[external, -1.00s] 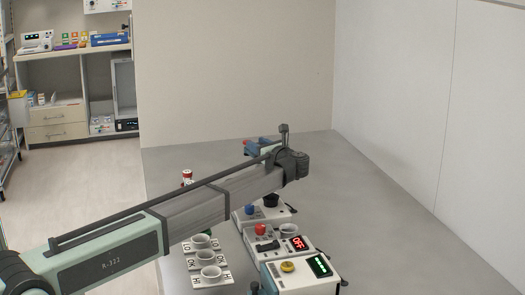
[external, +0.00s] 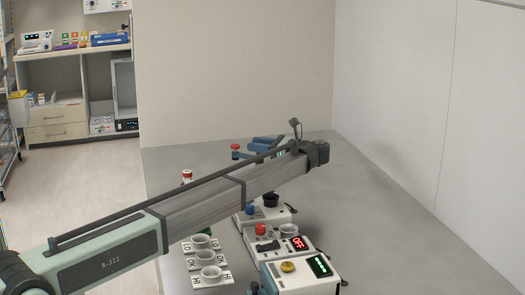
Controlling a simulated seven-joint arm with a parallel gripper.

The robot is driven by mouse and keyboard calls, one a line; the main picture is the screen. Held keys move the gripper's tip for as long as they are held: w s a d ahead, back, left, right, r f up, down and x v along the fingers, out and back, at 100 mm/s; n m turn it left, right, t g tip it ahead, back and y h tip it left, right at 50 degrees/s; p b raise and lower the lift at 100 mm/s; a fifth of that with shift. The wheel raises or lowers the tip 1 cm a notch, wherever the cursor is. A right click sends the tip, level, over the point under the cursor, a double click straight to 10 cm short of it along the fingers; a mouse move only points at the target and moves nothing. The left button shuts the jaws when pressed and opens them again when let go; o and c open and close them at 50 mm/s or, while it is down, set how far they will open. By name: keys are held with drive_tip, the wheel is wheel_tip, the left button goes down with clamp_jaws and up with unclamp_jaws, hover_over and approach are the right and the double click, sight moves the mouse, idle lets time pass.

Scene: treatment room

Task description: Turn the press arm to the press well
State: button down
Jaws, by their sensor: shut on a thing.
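A blue device (external: 265,141) stands far back on the table, mostly hidden behind my arm. A short bar with a red knob (external: 236,148) sticks out at its left; it looks like the press arm. I cannot make out the press well. The end of my arm (external: 315,151) is just right of and in front of the blue device. My gripper's fingers are hidden behind the arm, so I cannot see what they touch.
White devices stand nearer: one with a black cup (external: 270,200), one with a red display (external: 299,243), one with a yellow button (external: 287,267). White cups (external: 209,257) sit on labelled cards to the left. A red-capped item (external: 187,176) stands at the left. The table's right side is clear.

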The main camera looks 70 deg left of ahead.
drive_tip(key=shift+n+g+h, duration=0.3)
drive_tip(key=shift+h, duration=0.3)
drive_tip(key=c, duration=0.8)
unclamp_jaws()
drive_tip(key=shift+r, duration=0.1)
wheel_tip(320, 180, up, 10)
drive_tip(key=shift+f, duration=0.1)
drive_tip(key=shift+o, duration=0.2)
